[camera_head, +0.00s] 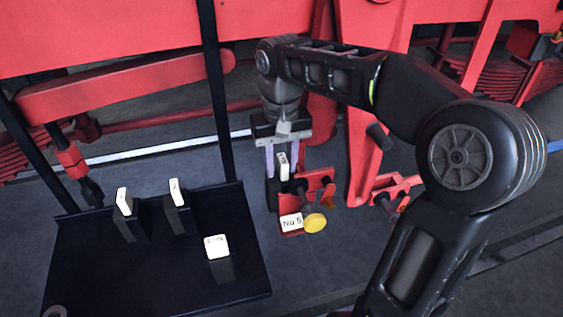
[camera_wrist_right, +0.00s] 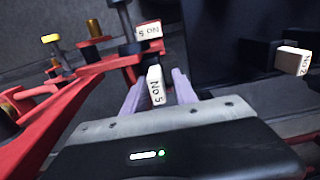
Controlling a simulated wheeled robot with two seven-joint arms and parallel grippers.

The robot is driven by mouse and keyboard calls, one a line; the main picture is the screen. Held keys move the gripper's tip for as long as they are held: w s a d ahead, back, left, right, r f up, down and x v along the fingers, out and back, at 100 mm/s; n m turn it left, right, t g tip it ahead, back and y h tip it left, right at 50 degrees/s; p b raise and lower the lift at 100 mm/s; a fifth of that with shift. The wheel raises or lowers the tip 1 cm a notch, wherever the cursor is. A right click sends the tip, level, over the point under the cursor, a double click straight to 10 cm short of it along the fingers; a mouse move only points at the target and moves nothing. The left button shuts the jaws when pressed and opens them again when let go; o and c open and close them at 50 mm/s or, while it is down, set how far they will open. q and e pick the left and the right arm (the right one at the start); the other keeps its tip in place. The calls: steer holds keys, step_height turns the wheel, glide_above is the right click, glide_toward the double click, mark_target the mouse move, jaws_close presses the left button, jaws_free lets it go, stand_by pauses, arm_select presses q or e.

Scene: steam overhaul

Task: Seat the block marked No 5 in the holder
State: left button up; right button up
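The block marked No 5 (camera_wrist_right: 155,88) has a white label on a dark body. In the head view its white top (camera_head: 283,166) stands at the back left of the red holder (camera_head: 318,181), whose plate (camera_head: 291,222) also reads No 5. My right gripper (camera_head: 283,164) points down over the block, with one pale finger on each side. Both views show gaps between the fingers and the label, so it looks open around the block. The block's lower body is largely hidden, so how deep it sits is unclear. My left gripper is not in view.
A black tray (camera_head: 90,282) at left holds several white-topped blocks (camera_head: 217,247). Dark posts (camera_head: 216,90) rise at its back. A yellow-ended knob (camera_head: 314,222) sticks out in front of the holder. Red locomotive framing (camera_head: 110,30) stands behind. Another red bracket (camera_head: 395,190) is to the right.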

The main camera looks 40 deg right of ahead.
steer(key=shift+s+d+f, duration=0.1)
steer(key=shift+d, duration=0.1)
steer(key=shift+r, duration=0.55)
step_height(320, 180, up, 6)
steer(key=p, duration=0.4)
steer(key=shift+r+p, duration=0.2)
steer(key=shift+p, duration=0.1)
steer(key=shift+a+r+p, duration=0.1)
steer(key=shift+r+p, duration=0.2)
steer(key=shift+f, duration=0.1)
